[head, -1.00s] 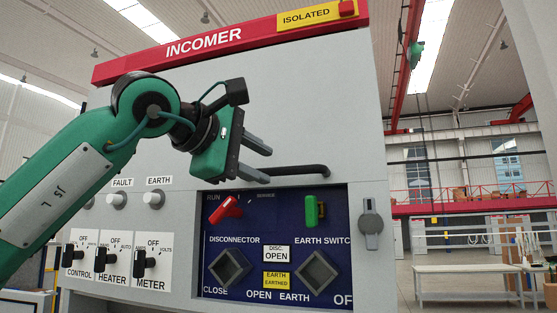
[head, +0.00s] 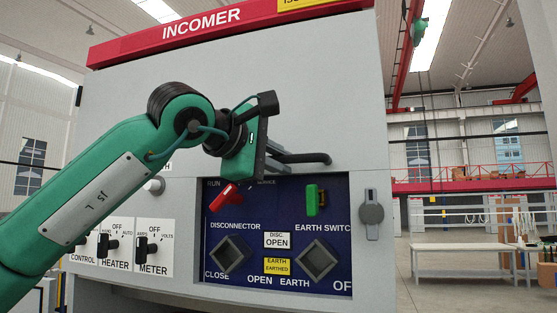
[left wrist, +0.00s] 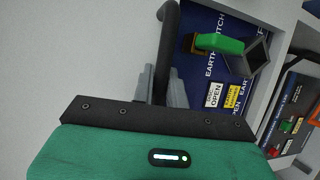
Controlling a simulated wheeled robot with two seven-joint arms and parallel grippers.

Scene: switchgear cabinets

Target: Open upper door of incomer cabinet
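The incomer cabinet's upper door (head: 330,90) is a plain grey panel under the red INCOMER strip (head: 150,37); it looks shut. Its black bar handle (head: 312,158) runs along the door's lower part, just above the blue switch panel. My left gripper (head: 283,157) is at the handle's left part. In the left wrist view, the handle (left wrist: 167,40) passes between the two grey fingers of the left gripper (left wrist: 161,88), which stand apart on either side of it. Firm contact cannot be made out. My right gripper is in no view.
Below the handle, the blue panel (head: 212,256) carries a red lever (head: 224,197), a green lever (head: 311,201) and two square sockets. Rotary switches (head: 147,248) sit at lower left. A grey latch knob (head: 371,212) is at the right edge. A white table (head: 460,248) stands farther right.

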